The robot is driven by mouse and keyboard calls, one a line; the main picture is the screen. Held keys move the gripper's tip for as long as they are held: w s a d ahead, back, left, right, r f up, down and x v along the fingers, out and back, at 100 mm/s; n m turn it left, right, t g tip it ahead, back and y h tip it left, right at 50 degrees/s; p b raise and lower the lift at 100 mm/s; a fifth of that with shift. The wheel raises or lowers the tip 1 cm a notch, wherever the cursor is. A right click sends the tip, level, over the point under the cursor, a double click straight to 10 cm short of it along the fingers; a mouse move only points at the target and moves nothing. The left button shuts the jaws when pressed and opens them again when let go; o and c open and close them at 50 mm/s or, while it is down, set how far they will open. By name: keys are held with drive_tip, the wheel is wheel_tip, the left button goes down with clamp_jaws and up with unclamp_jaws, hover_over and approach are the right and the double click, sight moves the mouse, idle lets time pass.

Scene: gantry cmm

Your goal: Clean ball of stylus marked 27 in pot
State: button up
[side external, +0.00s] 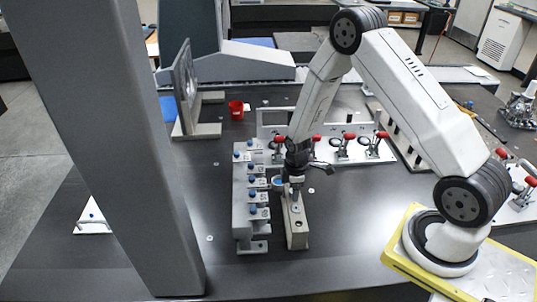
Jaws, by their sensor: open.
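A grey rack (242,205) stands upright in the middle of the dark table. Several blue-topped stylus holders with small white labels (262,197) line it; the numbers are too small to read, so I cannot tell which is 27. My gripper (295,178) points down just right of the rack, above a beige block (297,228) with holes in its top. Its jaws are small and dark here, and I see nothing clearly held. A small blue-topped round item (277,182) sits between rack and gripper; I cannot tell whether it is the pot. Stylus balls are too small to make out.
A white plate with red-handled clamps (343,150) lies behind my gripper. A grey upright plate on a base (185,88) is at back left. A thick grey column (115,130) blocks the left foreground. The front table is clear.

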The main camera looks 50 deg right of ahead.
clamp_jaws()
drive_tip(key=shift+r, duration=0.15)
drive_tip(key=shift+r, duration=3.8)
drive_tip(key=shift+w, duration=0.15)
drive_tip(key=w+d+f, duration=0.3)
drive_tip(key=w+d, duration=0.4)
drive_tip(key=w, duration=0.4)
drive_tip(key=shift+w+d, duration=0.2)
